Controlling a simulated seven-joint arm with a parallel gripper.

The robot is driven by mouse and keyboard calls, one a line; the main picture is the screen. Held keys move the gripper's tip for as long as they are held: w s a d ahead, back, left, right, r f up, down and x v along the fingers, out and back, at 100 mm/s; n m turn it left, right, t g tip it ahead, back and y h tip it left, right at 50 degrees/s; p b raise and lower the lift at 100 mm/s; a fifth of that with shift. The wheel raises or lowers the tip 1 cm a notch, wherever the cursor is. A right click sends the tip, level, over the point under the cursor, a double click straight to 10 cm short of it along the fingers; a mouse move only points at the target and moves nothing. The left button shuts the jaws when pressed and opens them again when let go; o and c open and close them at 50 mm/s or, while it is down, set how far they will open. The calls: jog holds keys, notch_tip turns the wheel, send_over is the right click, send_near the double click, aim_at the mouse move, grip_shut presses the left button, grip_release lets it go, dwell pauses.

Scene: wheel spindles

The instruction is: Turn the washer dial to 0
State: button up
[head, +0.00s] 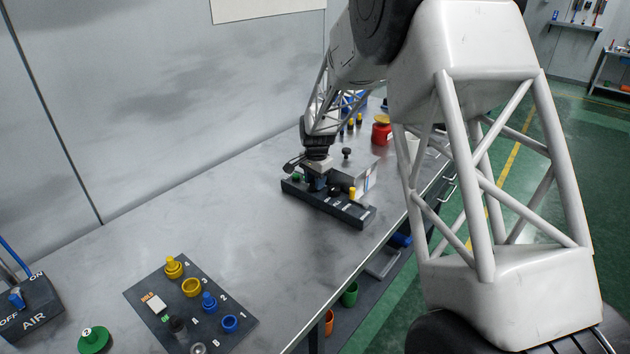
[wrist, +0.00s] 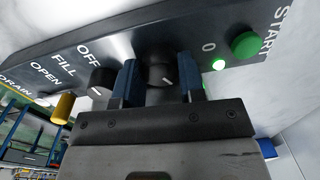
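The washer's long dark control panel (head: 345,210) lies on the bench in the head view, and its face fills the top of the wrist view (wrist: 135,42). My gripper (wrist: 158,88) is open, with one blue finger on each side of a round black dial (wrist: 160,70). A gap shows on the dial's left; contact on its right cannot be told. The dial's short white mark points to the lower right. My gripper also shows over the panel in the head view (head: 318,186).
Another black knob (wrist: 101,81) near OFF and FILL and a yellow knob (wrist: 63,108) are left. A dark button board (head: 232,330) stands front left; bench between is clear.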

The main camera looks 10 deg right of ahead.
jog(key=shift+c, duration=0.3)
jog(key=shift+n, duration=1.5)
jog(key=o, duration=0.9)
jog(key=shift+r, duration=0.2)
jog(key=shift+d+r, duration=0.2)
jog(key=shift+r, duration=3.5)
